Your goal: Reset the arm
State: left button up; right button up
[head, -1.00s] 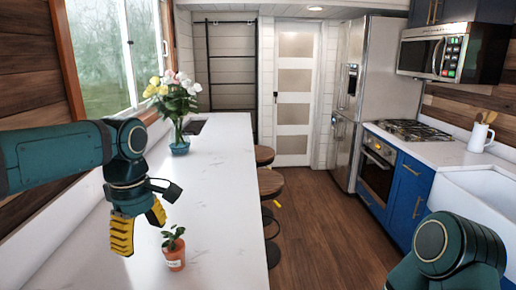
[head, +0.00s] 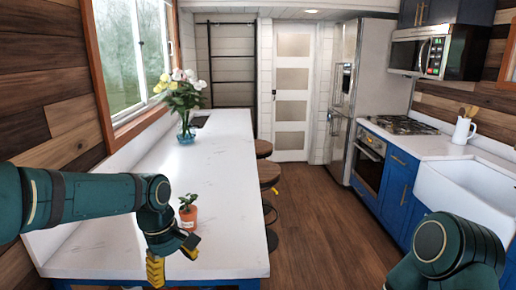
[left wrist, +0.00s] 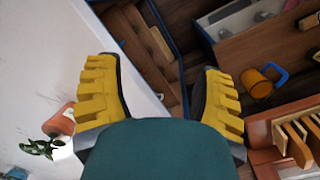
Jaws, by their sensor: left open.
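My left gripper (head: 172,261) hangs down at the near end of the white counter (head: 218,225), by its front edge. Its yellow fingers are spread, and nothing is between them in the left wrist view (left wrist: 160,85). A small plant in an orange pot (head: 188,217) stands upright on the counter just beyond the gripper, apart from the fingers. In the left wrist view the orange pot (left wrist: 62,120) is at the lower left, outside the fingers. Of my right arm only a link shows at lower right in the head view; its gripper is out of view.
A blue glass vase of flowers (head: 186,130) stands farther along the counter by the window. Stools (head: 268,174) line its right side. Open wood floor (head: 320,210) lies between the counter and the sink (head: 468,190). An orange mug (left wrist: 258,82) shows in the left wrist view.

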pick_arm(q)
jog(key=s+d+f+m+h, duration=0.1)
jog(key=s+d+f+m, duration=0.1)
jog(key=f, duration=0.6)
jog(key=s+d+f+m+h, duration=0.1)
jog(key=s+d+f+m, duration=0.15)
jog(key=f, duration=0.55)
jog(key=s+d+f+m+h, duration=0.1)
jog(key=d+f, duration=0.2)
jog(key=f, duration=0.4)
jog(key=s+f+m+t, duration=0.1)
jog(key=s+f+m, duration=0.2)
jog(key=s+f, duration=0.6)
jog(key=shift+d+f+t, duration=0.15)
jog(key=shift+d+t, duration=0.15)
jog(key=shift+t, duration=0.1)
jog(key=c, duration=0.4)
jog(key=shift+d, duration=0.1)
